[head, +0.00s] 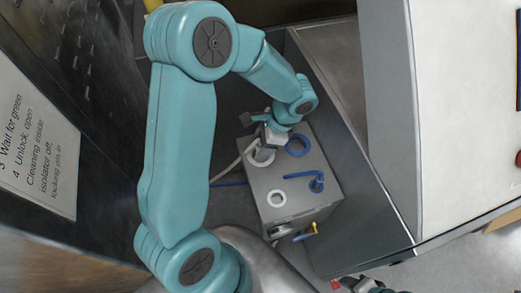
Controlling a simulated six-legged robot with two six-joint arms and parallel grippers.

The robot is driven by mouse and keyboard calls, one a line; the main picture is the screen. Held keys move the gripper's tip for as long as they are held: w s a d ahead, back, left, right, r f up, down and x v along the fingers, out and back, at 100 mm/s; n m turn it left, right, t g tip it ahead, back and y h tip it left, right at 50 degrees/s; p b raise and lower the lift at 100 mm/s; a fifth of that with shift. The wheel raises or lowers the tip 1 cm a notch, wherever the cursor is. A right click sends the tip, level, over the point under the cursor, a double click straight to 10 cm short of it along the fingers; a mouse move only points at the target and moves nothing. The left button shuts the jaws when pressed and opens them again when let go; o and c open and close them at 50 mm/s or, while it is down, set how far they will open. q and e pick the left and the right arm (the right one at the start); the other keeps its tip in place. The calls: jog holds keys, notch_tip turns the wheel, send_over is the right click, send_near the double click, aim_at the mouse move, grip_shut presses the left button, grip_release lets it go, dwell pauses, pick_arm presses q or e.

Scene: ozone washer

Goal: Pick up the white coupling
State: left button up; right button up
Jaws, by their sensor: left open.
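I cannot tell which ring is the white coupling. My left gripper (270,138) is open, pointing down at the far end of the box, just over the first white ring and partly covering it. I cannot tell whether it touches the ring. Part of my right gripper (362,285) shows at the bottom edge; its jaws are unclear.
A blue ring (299,146) lies close to the right of the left gripper. A yellow-handled valve (312,228) is on the near side. Grey walls (350,140) enclose the box; a sign (35,135) is at left.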

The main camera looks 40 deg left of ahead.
pick_arm(q)
jog(key=shift+f, duration=0.3)
jog(key=shift+s+r, duration=0.1)
jog(key=c, duration=0.4)
grip_shut()
